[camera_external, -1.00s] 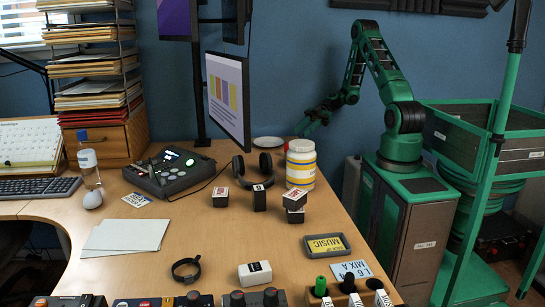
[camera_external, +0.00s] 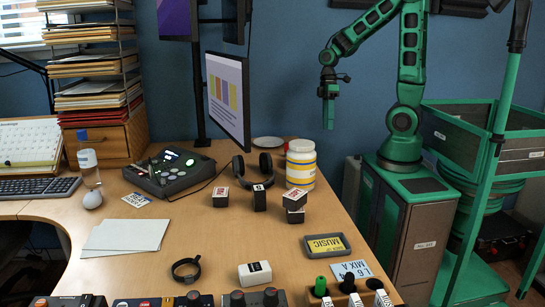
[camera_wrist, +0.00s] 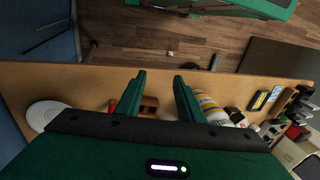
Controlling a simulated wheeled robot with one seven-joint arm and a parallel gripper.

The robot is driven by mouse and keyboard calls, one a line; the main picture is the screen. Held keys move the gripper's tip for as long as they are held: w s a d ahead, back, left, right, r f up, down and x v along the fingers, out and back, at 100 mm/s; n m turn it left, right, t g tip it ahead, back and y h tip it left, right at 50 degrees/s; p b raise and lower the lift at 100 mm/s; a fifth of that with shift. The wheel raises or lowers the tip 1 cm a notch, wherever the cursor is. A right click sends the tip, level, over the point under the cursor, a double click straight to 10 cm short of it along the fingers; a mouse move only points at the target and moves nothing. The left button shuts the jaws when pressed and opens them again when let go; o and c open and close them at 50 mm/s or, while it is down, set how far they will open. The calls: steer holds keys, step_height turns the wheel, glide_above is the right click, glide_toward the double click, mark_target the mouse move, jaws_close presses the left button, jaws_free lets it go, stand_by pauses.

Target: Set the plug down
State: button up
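My gripper (camera_external: 328,125) points down above the far right edge of the desk (camera_external: 225,245), right of and above the white-and-yellow jar (camera_external: 301,165). In the wrist view my gripper (camera_wrist: 159,76) has its two fingers apart, and I see nothing held between them. I cannot pick out a plug with certainty in either view. Below the fingers in the wrist view are a small brown block (camera_wrist: 149,104) and a thin red item (camera_wrist: 112,106) on the desk.
A white plate (camera_external: 267,142) and black headphones (camera_external: 253,171) lie near the jar. Small boxes (camera_external: 294,199) stand in front. A monitor (camera_external: 228,98) rises over the desk's back.

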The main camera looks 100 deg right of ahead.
steer(key=s+a+r+m+h, duration=0.2)
steer(key=s+r+m, duration=0.3)
steer(key=s, duration=0.4)
steer(key=shift+a+r+m+h, duration=0.35)
steer(key=shift+a+m, duration=0.35)
steer(key=shift+a, duration=0.15)
